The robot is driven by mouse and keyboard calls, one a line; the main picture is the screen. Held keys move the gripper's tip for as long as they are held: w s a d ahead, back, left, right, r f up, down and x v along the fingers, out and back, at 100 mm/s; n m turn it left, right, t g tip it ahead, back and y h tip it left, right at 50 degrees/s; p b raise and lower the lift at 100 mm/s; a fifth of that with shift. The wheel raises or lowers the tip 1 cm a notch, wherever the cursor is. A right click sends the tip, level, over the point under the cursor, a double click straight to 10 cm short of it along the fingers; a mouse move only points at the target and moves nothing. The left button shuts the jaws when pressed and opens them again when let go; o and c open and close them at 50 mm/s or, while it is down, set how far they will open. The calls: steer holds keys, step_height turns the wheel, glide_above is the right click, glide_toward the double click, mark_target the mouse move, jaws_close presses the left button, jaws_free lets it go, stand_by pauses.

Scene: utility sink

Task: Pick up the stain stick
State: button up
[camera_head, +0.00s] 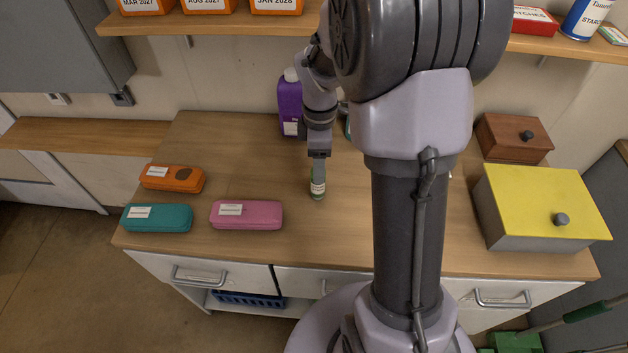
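The stick's top is hidden by the fingers.
A purple bottle (290,103) stands behind my gripper. Orange (172,178), teal (157,218) and pink (247,215) cases lie to the left. A brown box (515,139) and a yellow-lidded box (545,200) stand right. My arm hides part of the counter.

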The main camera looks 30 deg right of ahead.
step_height(320, 180, down, 9)
steer(key=b, duration=0.4)
steer(key=shift+w+f, duration=0.15)
steer(key=shift+f, duration=0.05)
steer(key=shift+r, duration=0.2)
steer(key=shift+c, duration=0.2)
jaws_close()
